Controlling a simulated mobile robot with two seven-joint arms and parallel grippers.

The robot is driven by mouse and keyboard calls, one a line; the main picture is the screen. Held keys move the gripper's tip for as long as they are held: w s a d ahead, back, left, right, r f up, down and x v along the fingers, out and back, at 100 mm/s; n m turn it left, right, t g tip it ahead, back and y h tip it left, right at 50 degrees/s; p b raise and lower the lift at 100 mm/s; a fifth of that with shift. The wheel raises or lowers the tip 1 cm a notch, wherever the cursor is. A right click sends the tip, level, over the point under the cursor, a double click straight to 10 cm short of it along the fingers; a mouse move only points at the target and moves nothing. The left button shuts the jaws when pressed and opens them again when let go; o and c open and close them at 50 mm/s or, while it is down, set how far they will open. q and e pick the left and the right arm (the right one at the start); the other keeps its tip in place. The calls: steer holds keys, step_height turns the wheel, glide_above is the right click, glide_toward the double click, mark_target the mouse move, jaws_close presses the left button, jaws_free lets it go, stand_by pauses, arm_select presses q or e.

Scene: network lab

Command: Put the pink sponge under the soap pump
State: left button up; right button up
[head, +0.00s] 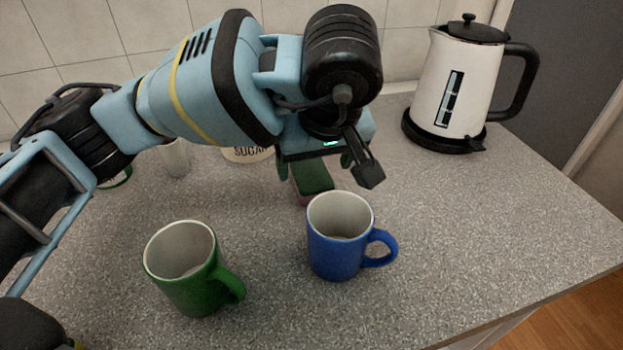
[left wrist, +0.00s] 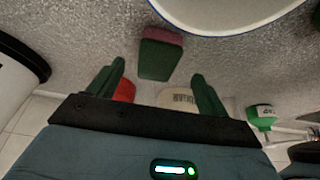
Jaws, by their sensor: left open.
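The pink sponge (head: 312,182) has a dark green top and lies on the counter behind the blue mug. In the left wrist view it (left wrist: 160,56) shows ahead of the fingertips, roughly between them. My left gripper (head: 315,165) is open and empty, pointing down above the sponge, whose far part it hides. Its two green fingers also show in the left wrist view (left wrist: 158,70). I cannot clearly make out the soap pump. A green and white item (left wrist: 262,114) at the right of the left wrist view may be it. My right gripper is not in view.
A blue mug (head: 335,240) stands close in front of the sponge, a green mug (head: 185,270) front left. A white kettle (head: 450,85) is back right. A sugar jar (head: 248,154), a pale cylinder (head: 176,158) and a red item (left wrist: 125,91) are farther back. The right counter is clear.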

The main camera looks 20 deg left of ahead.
mark_target(314, 178)
arm_select(q)
steer(key=x, duration=0.4)
steer(key=shift+d, duration=0.15)
steer(key=shift+c, duration=0.2)
steer(key=c, duration=1.1)
steer(key=shift+r, duration=0.1)
step_height(314, 178, up, 10)
steer(key=shift+f+p, duration=0.1)
steer(key=shift+p, duration=0.25)
